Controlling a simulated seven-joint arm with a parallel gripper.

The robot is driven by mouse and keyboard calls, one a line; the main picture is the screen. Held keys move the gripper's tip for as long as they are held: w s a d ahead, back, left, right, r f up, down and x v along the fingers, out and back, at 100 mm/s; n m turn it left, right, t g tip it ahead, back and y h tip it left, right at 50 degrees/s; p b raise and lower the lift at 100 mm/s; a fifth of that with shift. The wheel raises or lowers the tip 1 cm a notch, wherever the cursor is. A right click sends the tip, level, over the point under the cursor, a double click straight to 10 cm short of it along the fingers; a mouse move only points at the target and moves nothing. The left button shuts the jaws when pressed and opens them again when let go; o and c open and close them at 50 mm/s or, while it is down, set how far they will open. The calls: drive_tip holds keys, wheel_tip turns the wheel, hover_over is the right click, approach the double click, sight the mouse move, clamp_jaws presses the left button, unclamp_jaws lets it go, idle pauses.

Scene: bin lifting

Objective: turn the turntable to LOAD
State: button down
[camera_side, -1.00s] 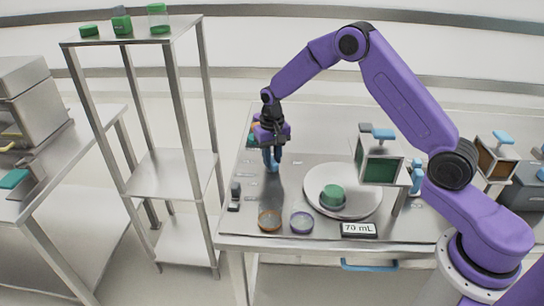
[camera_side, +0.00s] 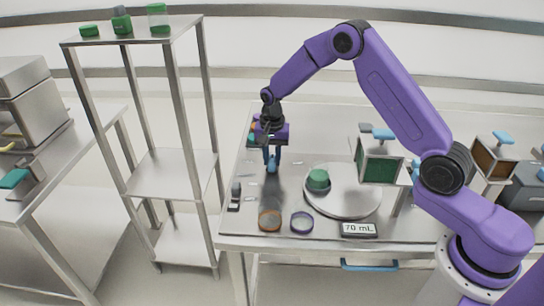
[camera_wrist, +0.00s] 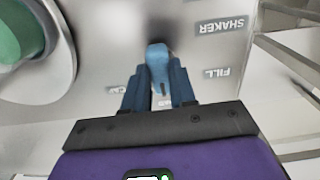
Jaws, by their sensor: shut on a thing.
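The turntable (camera_side: 345,204) is a round silver disc on the table, with a green container (camera_side: 318,180) near its back left rim. Part of the disc (camera_wrist: 64,72) and the green container (camera_wrist: 22,32) also show at the left of the wrist view. My gripper (camera_side: 272,165) points down left of the disc and is shut on a blue lever (camera_wrist: 158,58). Labels around the lever read SHAKER (camera_wrist: 220,26) and FILL (camera_wrist: 216,73). A label at the left is partly covered, and another between the fingers is mostly hidden.
Two shallow round dishes, one orange-rimmed (camera_side: 269,220) and one purple-rimmed (camera_side: 302,222), stand at the front. A 70 mL display (camera_side: 359,230) is beside them. A green-windowed box (camera_side: 380,168) overhangs the disc's right side. A shelf rack (camera_side: 170,172) stands left.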

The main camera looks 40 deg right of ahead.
sight(272, 160)
drive_tip(key=c, duration=0.9)
unclamp_jaws()
drive_tip(key=shift+r, duration=0.15)
wheel_tip(272, 160, up, 17)
drive_tip(key=shift+r, duration=0.1)
